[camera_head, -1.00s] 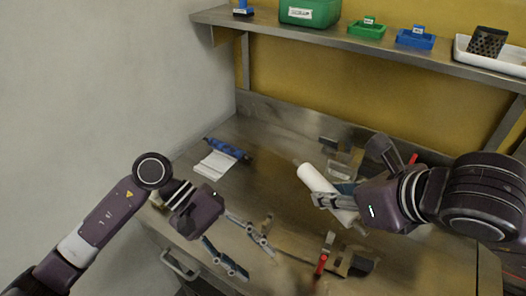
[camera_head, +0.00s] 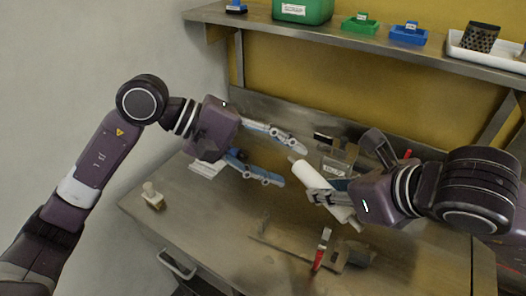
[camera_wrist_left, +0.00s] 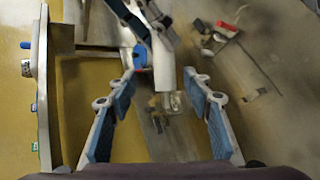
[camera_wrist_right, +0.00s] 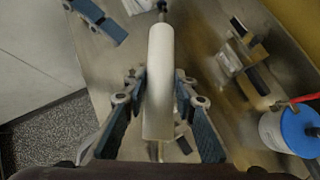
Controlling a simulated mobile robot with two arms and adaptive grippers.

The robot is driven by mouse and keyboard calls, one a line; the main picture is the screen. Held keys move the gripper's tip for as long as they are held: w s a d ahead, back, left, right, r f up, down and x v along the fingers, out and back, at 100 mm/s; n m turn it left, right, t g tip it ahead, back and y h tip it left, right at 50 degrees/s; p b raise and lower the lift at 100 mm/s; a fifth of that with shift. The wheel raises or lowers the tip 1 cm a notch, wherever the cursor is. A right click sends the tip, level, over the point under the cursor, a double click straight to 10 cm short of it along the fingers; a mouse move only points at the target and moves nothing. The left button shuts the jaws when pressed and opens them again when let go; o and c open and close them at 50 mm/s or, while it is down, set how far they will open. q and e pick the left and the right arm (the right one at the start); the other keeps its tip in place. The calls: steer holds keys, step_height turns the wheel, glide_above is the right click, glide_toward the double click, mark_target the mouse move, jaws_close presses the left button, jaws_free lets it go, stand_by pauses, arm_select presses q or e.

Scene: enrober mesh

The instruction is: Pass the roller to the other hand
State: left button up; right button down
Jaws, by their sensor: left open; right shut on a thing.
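The white roller (camera_head: 308,180) is held at a slant above the steel table. My right gripper (camera_head: 325,197) is shut on it. In the right wrist view the roller (camera_wrist_right: 159,85) stands between the two fingers, with a thin dark end at the top. My left gripper (camera_head: 292,164) is open and empty, its two fingers pointing right toward the roller's upper left end, apart from it. In the left wrist view the roller (camera_wrist_left: 164,65) shows ahead, between the open fingers (camera_wrist_left: 160,90).
The steel table (camera_head: 200,225) holds a small bottle (camera_head: 152,195), a red-handled tool (camera_head: 321,250) and metal blocks (camera_head: 340,158). A blue-lidded tub (camera_wrist_right: 290,128) shows in the right wrist view. A shelf (camera_head: 350,40) with bins runs along the back wall.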

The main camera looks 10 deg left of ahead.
mark_target(307, 172)
arm_select(q)
steer(key=x, duration=0.7)
steer(key=shift+c, duration=0.5)
steer(key=shift+r, duration=0.15)
jaws_close()
steer(key=shift+r, duration=0.1)
arm_select(e)
steer(key=c, duration=1.9)
jaws_free()
steer(key=o, duration=0.4)
